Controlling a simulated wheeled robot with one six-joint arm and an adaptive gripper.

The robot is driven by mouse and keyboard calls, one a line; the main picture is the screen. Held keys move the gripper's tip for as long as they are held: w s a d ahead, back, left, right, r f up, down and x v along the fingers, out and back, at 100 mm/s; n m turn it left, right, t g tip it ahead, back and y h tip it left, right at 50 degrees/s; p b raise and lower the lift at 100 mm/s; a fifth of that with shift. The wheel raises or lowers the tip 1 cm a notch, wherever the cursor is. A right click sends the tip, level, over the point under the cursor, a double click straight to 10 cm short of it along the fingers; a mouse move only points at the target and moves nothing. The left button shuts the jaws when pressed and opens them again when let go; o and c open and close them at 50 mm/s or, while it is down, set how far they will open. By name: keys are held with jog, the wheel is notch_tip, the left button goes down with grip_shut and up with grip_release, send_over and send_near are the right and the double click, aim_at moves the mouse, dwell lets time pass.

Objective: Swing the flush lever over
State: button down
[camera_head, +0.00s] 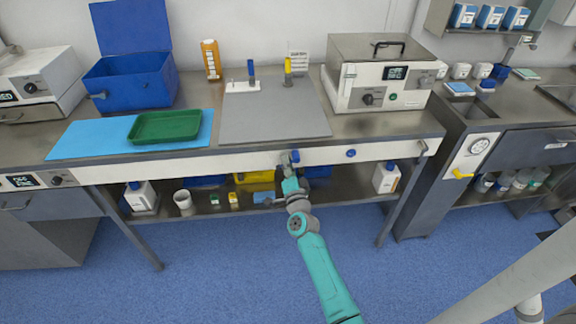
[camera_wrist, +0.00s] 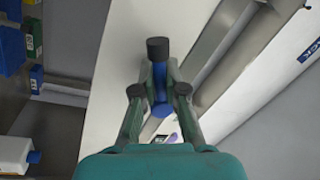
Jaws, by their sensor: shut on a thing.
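A blue lever (camera_head: 295,156) sits on the white front panel of the middle bench in the head view. In the wrist view, the lever (camera_wrist: 159,78) has a blue stem with a dark cap at its far end and a round blue part nearer me. My gripper (camera_head: 288,163) is at the panel, and its two fingers (camera_wrist: 160,88) are shut on the blue stem, one on each side. My gripper partly hides the lever in the head view. I cannot read any label that names it as the flush lever.
A blue knob (camera_head: 351,153) is right of the lever on the same panel. A yellow lever (camera_head: 462,174) is on the right-hand unit below a gauge (camera_head: 479,146). Bottles and boxes stand on the shelf (camera_head: 340,198) under the bench. The blue floor (camera_head: 210,270) in front is clear.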

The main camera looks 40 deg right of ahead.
jog(key=shift+w+a+r+m+h, duration=0.1)
jog(key=shift+r+m+h, duration=0.2)
jog(key=shift+m, duration=0.75)
jog(key=shift+r+m+h, duration=0.25)
jog(key=shift+m+h, duration=0.05)
jog(key=shift+m, duration=0.75)
jog(key=c, duration=1.2)
grip_release()
jog(key=shift+a, duration=0.1)
jog(key=v, duration=1.2)
jog(key=shift+r, duration=0.1)
